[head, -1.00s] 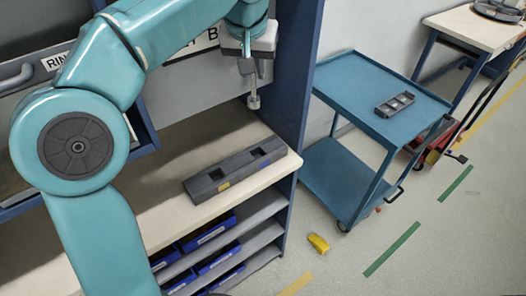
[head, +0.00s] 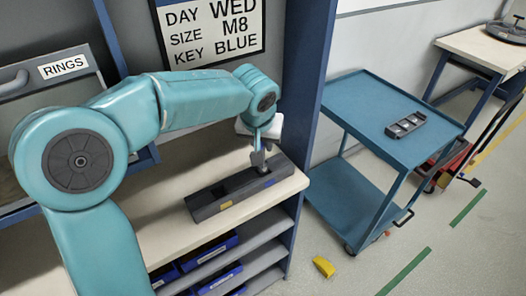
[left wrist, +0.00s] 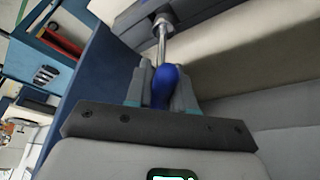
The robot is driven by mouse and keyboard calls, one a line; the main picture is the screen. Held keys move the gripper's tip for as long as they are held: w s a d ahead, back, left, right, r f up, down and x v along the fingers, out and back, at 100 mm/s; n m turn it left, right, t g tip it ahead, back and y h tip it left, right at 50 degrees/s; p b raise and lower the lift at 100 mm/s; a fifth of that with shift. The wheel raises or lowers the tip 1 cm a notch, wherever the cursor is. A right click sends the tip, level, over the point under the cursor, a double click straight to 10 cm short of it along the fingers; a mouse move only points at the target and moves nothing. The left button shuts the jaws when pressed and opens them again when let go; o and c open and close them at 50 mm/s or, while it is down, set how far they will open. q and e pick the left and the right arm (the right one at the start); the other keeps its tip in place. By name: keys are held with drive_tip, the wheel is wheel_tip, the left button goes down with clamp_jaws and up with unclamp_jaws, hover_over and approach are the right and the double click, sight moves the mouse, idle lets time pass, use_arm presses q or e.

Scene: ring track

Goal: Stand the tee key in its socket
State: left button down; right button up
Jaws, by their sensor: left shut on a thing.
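My left gripper (head: 259,156) is shut on the blue handle of the tee key (left wrist: 164,86). The key's metal shaft runs from between the fingers toward a dark block (head: 213,206) on the shelf top, which has recesses in its top. In the head view the gripper is over the block's right end, and the key's lower end is at or just above the recess there. The gripper hides part of it, so I cannot tell whether the tip is inside. My right gripper is not in view.
A sign (head: 212,30) behind the shelf reads DAY WED, SIZE M8, KEY BLUE. A blue cart (head: 365,105) with a small dark tray (head: 406,124) stands to the right. A yellow object (head: 323,266) lies on the floor. The shelf top (head: 165,200) left of the block is clear.

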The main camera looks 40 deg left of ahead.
sight(262, 169)
use_arm(q)
drive_tip(key=x, duration=0.3)
drive_tip(key=shift+s+d+f, duration=0.1)
drive_tip(key=shift+s+f, duration=0.15)
drive_tip(key=shift+f, duration=0.25)
drive_tip(key=shift+s+d+r, duration=0.1)
drive_tip(key=shift+s, duration=0.05)
drive_tip(key=shift+f, duration=0.25)
drive_tip(key=c, duration=1)
unclamp_jaws()
drive_tip(key=shift+o, duration=0.2)
drive_tip(key=shift+r, duration=0.15)
